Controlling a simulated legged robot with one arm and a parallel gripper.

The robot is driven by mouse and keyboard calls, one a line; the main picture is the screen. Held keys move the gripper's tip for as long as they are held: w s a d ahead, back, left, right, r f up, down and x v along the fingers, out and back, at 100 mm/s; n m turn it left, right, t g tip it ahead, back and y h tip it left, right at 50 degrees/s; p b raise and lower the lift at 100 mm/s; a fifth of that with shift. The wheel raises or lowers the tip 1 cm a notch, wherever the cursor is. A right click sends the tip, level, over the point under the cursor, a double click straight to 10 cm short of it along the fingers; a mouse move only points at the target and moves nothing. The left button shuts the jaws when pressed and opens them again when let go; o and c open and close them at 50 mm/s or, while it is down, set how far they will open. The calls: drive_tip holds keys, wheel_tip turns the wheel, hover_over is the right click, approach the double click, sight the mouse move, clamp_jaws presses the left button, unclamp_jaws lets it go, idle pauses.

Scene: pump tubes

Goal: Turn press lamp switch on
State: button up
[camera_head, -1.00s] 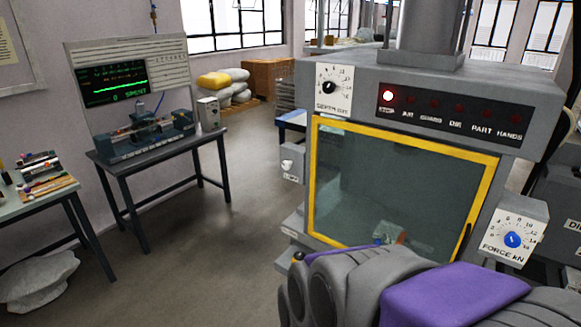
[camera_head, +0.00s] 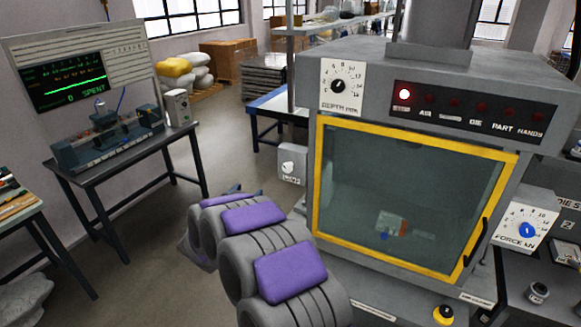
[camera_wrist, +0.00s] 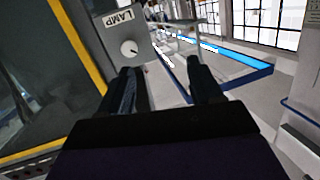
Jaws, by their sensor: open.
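The press lamp switch is a small grey box (camera_head: 291,163) with a white round knob, on the left side of the press (camera_head: 410,215). In the wrist view its LAMP label (camera_wrist: 118,18) and white knob (camera_wrist: 129,48) show at the upper left. My gripper (camera_wrist: 163,68) is open and empty; its left finger points just below the knob and its right finger is off to the right. I see no clear contact with the knob. In the head view my arm reaches up toward the lower left of the switch, and the fingers are mostly hidden.
The press's yellow-framed window (camera_head: 318,180) is closed, with a dim inside. A depth dial (camera_head: 340,86) sits above and a force dial (camera_head: 526,229) at right. A bench with a tester (camera_head: 107,132) stands left. Floor between is open.

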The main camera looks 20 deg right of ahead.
drive_tip(key=s+m+g+h, duration=0.1)
drive_tip(key=s+h, duration=0.1)
drive_tip(key=h, duration=0.1)
approach(286, 169)
drive_tip(key=shift+m+g+h, duration=0.3)
drive_tip(key=shift+g+h, duration=0.1)
drive_tip(key=b+x, duration=0.1)
drive_tip(key=x, duration=0.9)
drive_tip(key=shift+d, duration=0.4)
drive_tip(key=a, duration=0.2)
drive_tip(key=shift+w+a+r, duration=0.15)
drive_tip(key=shift+a, duration=0.35)
drive_tip(key=shift+c, duration=0.6)
drive_tip(key=shift+r, duration=0.1)
drive_tip(key=shift+c, duration=0.7)
drive_tip(key=shift+d, duration=0.4)
drive_tip(key=shift+c, duration=0.8)
drive_tip(key=shift+d, duration=0.65)
drive_tip(key=c, duration=0.3)
drive_tip(key=shift+a+f, duration=0.1)
drive_tip(key=shift+f, duration=0.15)
drive_tip(key=c, duration=0.3)
drive_tip(key=shift+a, duration=0.15)
